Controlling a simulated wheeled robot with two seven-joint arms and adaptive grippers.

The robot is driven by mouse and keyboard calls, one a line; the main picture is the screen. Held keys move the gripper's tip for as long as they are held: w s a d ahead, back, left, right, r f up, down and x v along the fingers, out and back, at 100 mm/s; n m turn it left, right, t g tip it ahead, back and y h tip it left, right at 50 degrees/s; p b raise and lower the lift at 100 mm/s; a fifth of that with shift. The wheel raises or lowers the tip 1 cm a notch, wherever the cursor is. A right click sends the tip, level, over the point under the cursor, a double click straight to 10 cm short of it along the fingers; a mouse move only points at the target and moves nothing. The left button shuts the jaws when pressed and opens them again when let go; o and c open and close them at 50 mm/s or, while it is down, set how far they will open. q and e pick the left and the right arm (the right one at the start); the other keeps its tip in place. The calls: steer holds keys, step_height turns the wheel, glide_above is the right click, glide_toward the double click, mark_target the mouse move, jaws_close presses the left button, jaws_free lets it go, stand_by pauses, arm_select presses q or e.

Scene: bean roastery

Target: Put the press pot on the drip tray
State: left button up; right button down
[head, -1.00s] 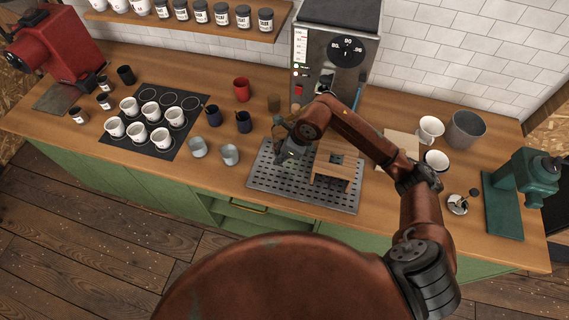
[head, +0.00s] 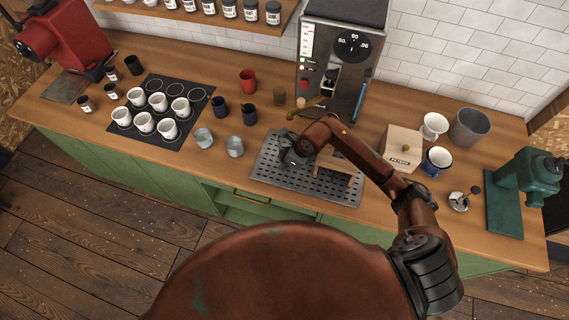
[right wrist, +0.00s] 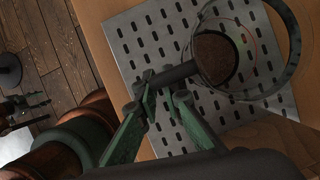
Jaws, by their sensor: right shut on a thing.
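The press pot (right wrist: 214,57) shows in the right wrist view as a clear round glass with brown contents and a dark side handle. My right gripper (right wrist: 162,86), with green fingers, is shut on that handle. The perforated steel drip tray (right wrist: 150,42) lies directly beneath the pot in this view. I cannot tell whether the pot's base touches it. In the head view my right gripper (head: 294,156) is over the left part of the drip tray (head: 266,172), in front of the espresso machine, and largely hides the pot. My left gripper is out of view.
A wooden stand (head: 346,164) occupies the tray's right part, partly behind my arm. The espresso machine (head: 318,60) stands behind. Grey cups (head: 235,147) and dark cups (head: 249,114) are left of the tray.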

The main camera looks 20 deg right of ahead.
steer(key=shift+f, duration=0.1)
steer(key=c, duration=2.1)
jaws_free()
steer(key=shift+r, duration=0.2)
steer(key=shift+d+r, duration=0.15)
steer(key=shift+r, duration=0.15)
steer(key=b+v, duration=0.2)
steer(key=v, duration=0.9)
steer(key=shift+s, duration=0.15)
